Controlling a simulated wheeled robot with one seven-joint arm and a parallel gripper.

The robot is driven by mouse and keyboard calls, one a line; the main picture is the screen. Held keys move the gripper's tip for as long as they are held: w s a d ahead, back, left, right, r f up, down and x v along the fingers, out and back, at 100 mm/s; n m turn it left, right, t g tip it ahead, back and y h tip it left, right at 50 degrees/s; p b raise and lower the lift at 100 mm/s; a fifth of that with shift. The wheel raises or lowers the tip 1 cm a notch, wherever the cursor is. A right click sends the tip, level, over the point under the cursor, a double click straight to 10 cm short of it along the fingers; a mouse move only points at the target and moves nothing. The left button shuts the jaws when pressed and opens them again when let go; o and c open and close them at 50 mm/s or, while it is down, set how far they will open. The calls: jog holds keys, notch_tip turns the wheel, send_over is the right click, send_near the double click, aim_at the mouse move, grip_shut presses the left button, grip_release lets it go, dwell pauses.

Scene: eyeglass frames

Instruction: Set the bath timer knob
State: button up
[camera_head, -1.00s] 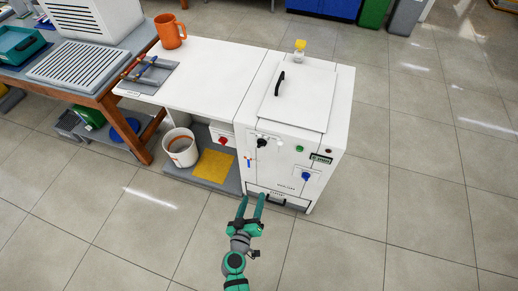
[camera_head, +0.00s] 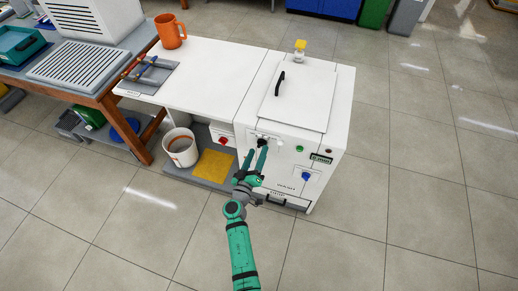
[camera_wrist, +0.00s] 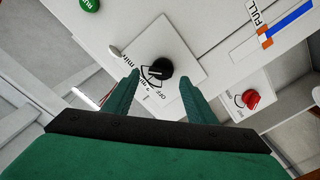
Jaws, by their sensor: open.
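The black timer knob (camera_head: 262,142) sits on the upper front panel of the white bath cabinet (camera_head: 330,160). In the wrist view the knob (camera_wrist: 161,68) is on a white plate with a printed arc, "min" and "OFF". My gripper (camera_head: 257,151) is open, and its green fingers point at the panel just below the knob in the head view. In the wrist view my gripper's fingertips (camera_wrist: 159,79) lie to either side of the knob, with nothing between them. I cannot tell the remaining gap in depth.
A red knob (camera_head: 223,140) is to the left, also seen in the wrist view (camera_wrist: 251,99). A green button (camera_head: 299,149), display (camera_head: 321,158) and blue knob (camera_head: 306,176) are to the right. The floor in front is clear.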

aim_at(261, 144)
jog(key=x, duration=0.2)
jog(key=shift+w+d, duration=0.15)
jog(key=shift+w, duration=0.2)
jog(key=c, duration=1)
jog(key=shift+o, duration=0.2)
